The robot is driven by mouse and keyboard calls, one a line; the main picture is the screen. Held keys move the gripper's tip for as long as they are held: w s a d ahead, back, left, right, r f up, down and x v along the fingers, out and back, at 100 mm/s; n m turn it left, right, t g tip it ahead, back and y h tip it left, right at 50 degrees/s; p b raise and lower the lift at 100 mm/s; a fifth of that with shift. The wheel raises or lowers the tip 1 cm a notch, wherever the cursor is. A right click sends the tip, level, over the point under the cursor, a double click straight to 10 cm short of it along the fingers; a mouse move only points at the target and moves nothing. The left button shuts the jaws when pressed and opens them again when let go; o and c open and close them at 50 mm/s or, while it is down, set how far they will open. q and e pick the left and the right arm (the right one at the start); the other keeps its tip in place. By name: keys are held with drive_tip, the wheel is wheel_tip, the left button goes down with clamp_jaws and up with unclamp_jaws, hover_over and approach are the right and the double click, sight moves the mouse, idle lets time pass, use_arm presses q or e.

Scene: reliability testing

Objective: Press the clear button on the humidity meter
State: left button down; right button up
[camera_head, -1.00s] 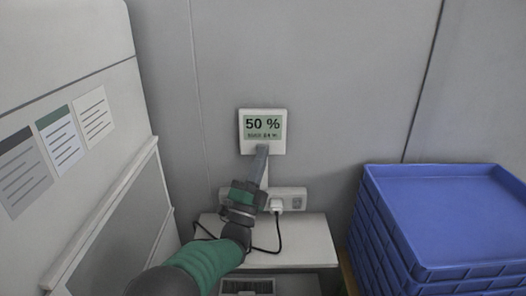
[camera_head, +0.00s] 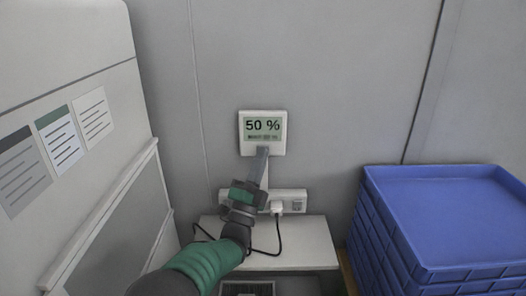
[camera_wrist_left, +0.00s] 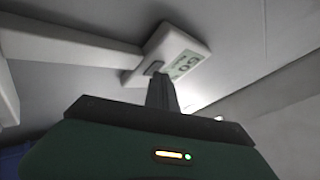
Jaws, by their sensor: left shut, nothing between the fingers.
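The humidity meter (camera_head: 263,126) is a small white box on the grey wall, with a greenish screen that reads "50 %" above a smaller, blurred line. My left gripper (camera_head: 263,150) is shut and empty, with its fingertips at the meter's lower edge, just below the screen. In the left wrist view the meter (camera_wrist_left: 180,50) shows tilted, and the shut fingertips (camera_wrist_left: 158,76) are at its lower face, by a small dark patch. The fingers hide part of that face, and I cannot tell whether they touch it. My right gripper is not in view.
A white socket strip (camera_head: 292,200) with a plug and black cable sits below the meter, above a small pale table (camera_head: 300,240). Stacked blue crates (camera_head: 450,215) stand at right. A grey cabinet (camera_head: 75,50) with paper sheets stands at left.

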use_arm(q)
drive_tip(key=shift+s+b, duration=0.5)
drive_tip(key=shift+s, duration=0.25)
drive_tip(key=shift+s+b, duration=1.1)
drive_tip(key=shift+s, duration=1.4)
drive_tip(key=shift+f, duration=0.1)
